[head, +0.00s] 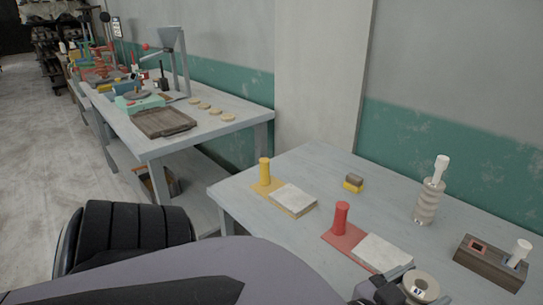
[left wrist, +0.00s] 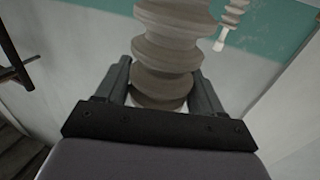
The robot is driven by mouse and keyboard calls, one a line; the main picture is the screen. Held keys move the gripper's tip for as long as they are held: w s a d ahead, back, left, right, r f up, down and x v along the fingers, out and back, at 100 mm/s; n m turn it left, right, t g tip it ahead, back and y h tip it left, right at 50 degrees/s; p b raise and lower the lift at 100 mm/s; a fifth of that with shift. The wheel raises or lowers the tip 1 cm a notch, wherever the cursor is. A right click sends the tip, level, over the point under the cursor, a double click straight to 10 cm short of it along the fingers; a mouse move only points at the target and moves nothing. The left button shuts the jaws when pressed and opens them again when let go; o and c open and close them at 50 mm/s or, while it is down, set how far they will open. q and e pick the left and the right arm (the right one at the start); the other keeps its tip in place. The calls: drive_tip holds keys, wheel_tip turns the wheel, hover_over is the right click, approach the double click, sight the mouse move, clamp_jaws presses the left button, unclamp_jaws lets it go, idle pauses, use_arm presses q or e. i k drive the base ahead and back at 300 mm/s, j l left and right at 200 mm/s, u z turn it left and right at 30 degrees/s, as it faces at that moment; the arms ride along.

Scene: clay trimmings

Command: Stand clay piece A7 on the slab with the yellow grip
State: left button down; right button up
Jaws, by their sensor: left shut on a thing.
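The slab with the yellow grip (head: 293,200) lies on the near table, pale on top, with an upright yellow handle (head: 264,172) at its left end. Its top is bare. My left gripper (head: 388,287) is low at the right of the head view, shut on a grey-beige clay piece (head: 421,287). The piece's round end carries a small dark-marked label, too small to read surely. In the left wrist view this piece (left wrist: 172,50) is ribbed, between both fingers (left wrist: 162,88). It is at the table's near side, right of the yellow-grip slab. My right gripper is not in view.
A slab with a red grip (head: 383,252) lies nearer, between gripper and yellow slab. A ribbed stack with a white top (head: 430,203), a dark wooden block (head: 489,264) and a small yellow-brown sponge (head: 354,183) also stand on the table (head: 300,160).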

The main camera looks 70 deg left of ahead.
sight(283, 191)
drive_tip(key=j+u, duration=0.15)
drive_tip(key=u, duration=0.2)
drive_tip(key=j+u, duration=0.1)
drive_tip(key=u, duration=0.3)
drive_tip(key=i+j, duration=0.25)
drive_tip(key=j, duration=0.25)
